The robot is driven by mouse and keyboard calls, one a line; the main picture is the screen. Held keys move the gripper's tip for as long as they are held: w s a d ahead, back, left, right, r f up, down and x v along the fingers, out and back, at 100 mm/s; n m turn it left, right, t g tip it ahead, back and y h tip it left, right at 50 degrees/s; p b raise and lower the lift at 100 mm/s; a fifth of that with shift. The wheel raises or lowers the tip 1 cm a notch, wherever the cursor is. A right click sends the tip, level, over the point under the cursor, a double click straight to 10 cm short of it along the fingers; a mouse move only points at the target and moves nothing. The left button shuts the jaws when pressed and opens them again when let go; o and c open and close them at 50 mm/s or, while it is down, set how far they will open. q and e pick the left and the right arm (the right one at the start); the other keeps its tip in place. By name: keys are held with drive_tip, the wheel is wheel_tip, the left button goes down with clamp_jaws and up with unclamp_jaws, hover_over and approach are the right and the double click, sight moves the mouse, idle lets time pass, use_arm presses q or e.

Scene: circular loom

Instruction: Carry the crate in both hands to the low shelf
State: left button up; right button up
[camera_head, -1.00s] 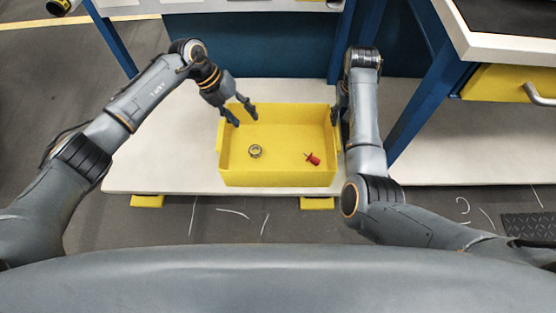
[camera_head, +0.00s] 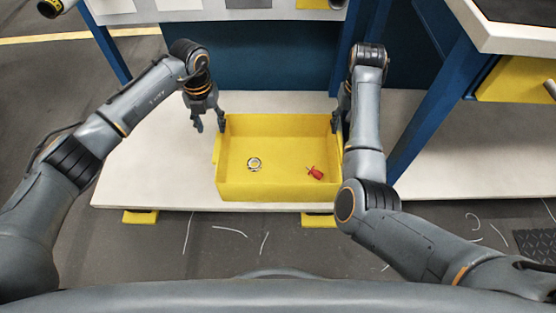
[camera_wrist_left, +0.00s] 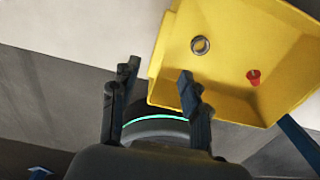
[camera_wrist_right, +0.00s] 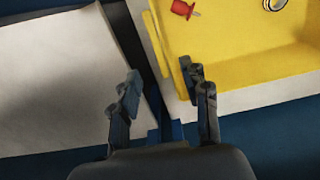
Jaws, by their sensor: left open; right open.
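The yellow crate (camera_head: 235,187) sits upright on the white low shelf (camera_head: 150,165). A metal ring (camera_head: 254,164) and a red part (camera_head: 315,173) lie on its floor. My left gripper (camera_head: 209,126) is open just left of the crate's back left corner, and appears clear of its wall. My right gripper (camera_head: 338,125) is open at the crate's right wall. In the right wrist view one finger is close to the crate's handle (camera_wrist_right: 183,78); contact cannot be told.
Blue posts (camera_head: 425,110) flank the shelf, and a workbench (camera_head: 525,35) with a yellow drawer (camera_head: 515,80) stands at the right. Free shelf surface lies left of the crate. Dark floor lies in front.

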sight(217, 145)
use_arm(q)
wheel_tip(217, 145, down, 11)
drive_tip(key=shift+r, duration=0.1)
use_arm(e)
wheel_tip(217, 145, down, 11)
drive_tip(key=shift+r, duration=0.1)
use_arm(q)
clamp_jaws()
use_arm(e)
clamp_jaws()
